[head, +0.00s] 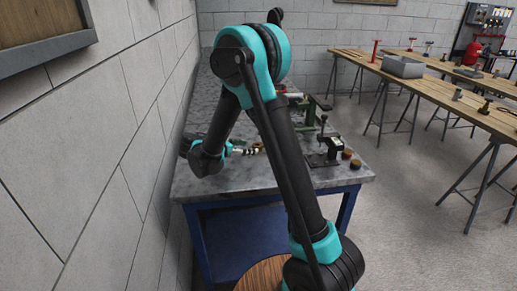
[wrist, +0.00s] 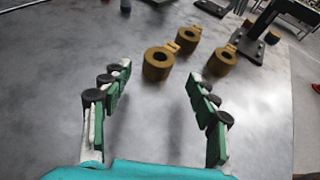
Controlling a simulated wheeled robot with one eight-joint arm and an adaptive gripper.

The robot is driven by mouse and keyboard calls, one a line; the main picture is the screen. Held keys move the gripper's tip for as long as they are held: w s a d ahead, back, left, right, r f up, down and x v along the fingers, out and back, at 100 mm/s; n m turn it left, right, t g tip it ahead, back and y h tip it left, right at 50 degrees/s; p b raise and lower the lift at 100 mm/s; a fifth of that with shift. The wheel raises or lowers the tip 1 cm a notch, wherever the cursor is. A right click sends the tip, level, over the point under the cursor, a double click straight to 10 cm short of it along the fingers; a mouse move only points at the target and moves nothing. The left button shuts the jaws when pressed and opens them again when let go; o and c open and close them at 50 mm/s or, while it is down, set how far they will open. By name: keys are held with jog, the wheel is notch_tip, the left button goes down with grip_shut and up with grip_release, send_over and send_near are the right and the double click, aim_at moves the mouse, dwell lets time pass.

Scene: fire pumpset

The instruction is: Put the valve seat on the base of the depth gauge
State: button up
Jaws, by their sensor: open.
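Three brass-coloured rings with small side tabs lie on the grey worktop ahead of my gripper (wrist: 160,82) in the wrist view: a near one (wrist: 158,64), a far one (wrist: 188,38) and a right one (wrist: 222,61). They look like valve seats; I cannot tell whether they are identical. My gripper is open and empty, its green-padded fingers spread, with the near ring just beyond the gap. The depth gauge appears to be the dark stand with a flat black base (wrist: 248,50), also in the head view (head: 322,160). Its top is cut off in the wrist view.
Two small brown-and-black round pieces (head: 347,153) stand right of the gauge base near the worktop's (head: 225,182) right edge. Other stands and tools fill the back. A wall (head: 150,130) runs close along the left. Wooden tables (head: 450,95) stand apart at the right.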

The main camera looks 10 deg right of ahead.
jog(key=x, duration=0.5)
grip_shut()
dwell(0.3)
